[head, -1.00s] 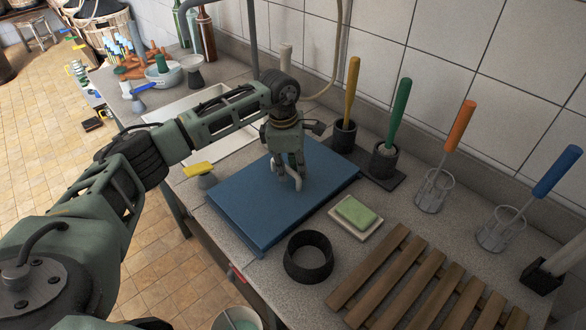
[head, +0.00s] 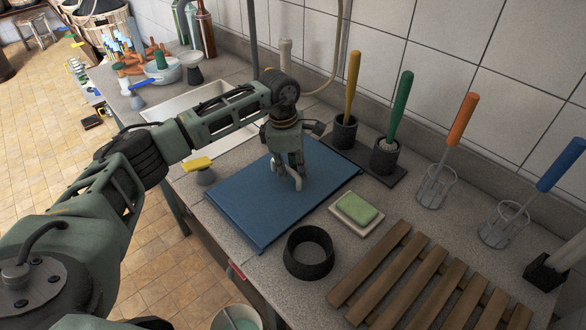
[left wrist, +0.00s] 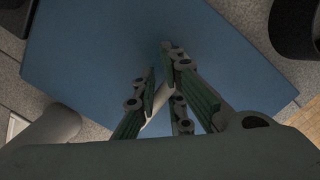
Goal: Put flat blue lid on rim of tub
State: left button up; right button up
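The flat blue lid (head: 250,205) lies on the grey counter, left of the soap dish. It fills much of the left wrist view (left wrist: 110,45). My left gripper (head: 289,178) points down at the middle of the lid. In the left wrist view its fingers (left wrist: 158,65) stand close on both sides of a narrow pale piece (left wrist: 157,112) that looks like the lid's handle. I cannot tell whether they press on it. I cannot make out for certain which thing is the tub. My right gripper is not in view.
A dark ring (head: 309,254), a soap dish (head: 344,219) and a wooden slatted rack (head: 405,277) stand to the right. Holders with coloured handles line the wall. A yellow-topped brush (head: 204,172) is left of the lid. A round bucket (head: 226,322) stands below the counter's front edge.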

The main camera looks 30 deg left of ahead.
pick_arm(q)
jog(key=o, duration=0.5)
jog(key=r, duration=0.4)
jog(key=a+r, duration=0.1)
jog(key=r, duration=0.7)
jog(key=shift+s+a, duration=0.15)
jog(key=shift+s, duration=0.25)
